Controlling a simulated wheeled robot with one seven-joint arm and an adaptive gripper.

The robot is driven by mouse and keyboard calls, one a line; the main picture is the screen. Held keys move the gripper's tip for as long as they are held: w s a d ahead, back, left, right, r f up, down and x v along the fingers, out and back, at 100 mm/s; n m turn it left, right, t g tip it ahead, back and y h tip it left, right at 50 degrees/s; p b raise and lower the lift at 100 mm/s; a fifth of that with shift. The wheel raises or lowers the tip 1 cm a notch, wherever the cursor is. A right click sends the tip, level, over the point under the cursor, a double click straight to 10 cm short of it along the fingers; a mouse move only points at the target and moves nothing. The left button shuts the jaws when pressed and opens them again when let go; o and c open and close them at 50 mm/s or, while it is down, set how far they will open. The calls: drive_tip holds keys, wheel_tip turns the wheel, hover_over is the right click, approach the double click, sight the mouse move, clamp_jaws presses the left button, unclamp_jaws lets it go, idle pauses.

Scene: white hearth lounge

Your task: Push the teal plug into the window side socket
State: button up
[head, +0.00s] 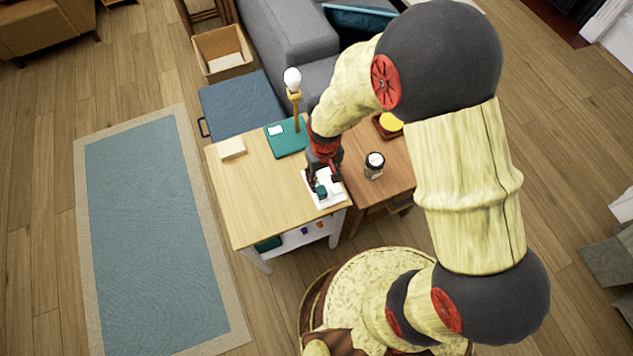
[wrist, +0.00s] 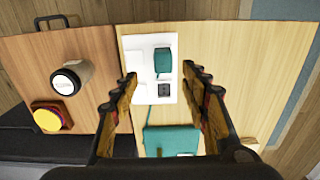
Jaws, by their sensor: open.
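A teal plug (wrist: 163,60) is at the upper right of a white socket plate (wrist: 134,62) on the light wood table. A dark square socket (wrist: 164,90) shows on the plate just below the plug in the wrist view. I cannot tell how deep the plug sits. My gripper (wrist: 160,77) is open, its fingers either side of the plate and apart from the plug. In the head view my gripper (head: 323,180) is over the plate (head: 331,201), with the teal plug (head: 321,189) partly visible beside the fingers.
A teal base (head: 283,140) with a bulb lamp (head: 293,80) stands behind the plate; a thin teal cord shows near it. A cream block (head: 232,148) lies at left.

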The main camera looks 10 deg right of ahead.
sight(322, 190)
drive_tip(key=f+b, duration=0.1)
drive_tip(key=f, duration=0.3)
drive_tip(key=f+b, duration=0.2)
drive_tip(key=f, duration=0.2)
drive_tip(key=shift+s+a, duration=0.2)
drive_tip(key=shift+r, duration=0.1)
drive_tip(key=shift+c, duration=1.4)
clamp_jaws()
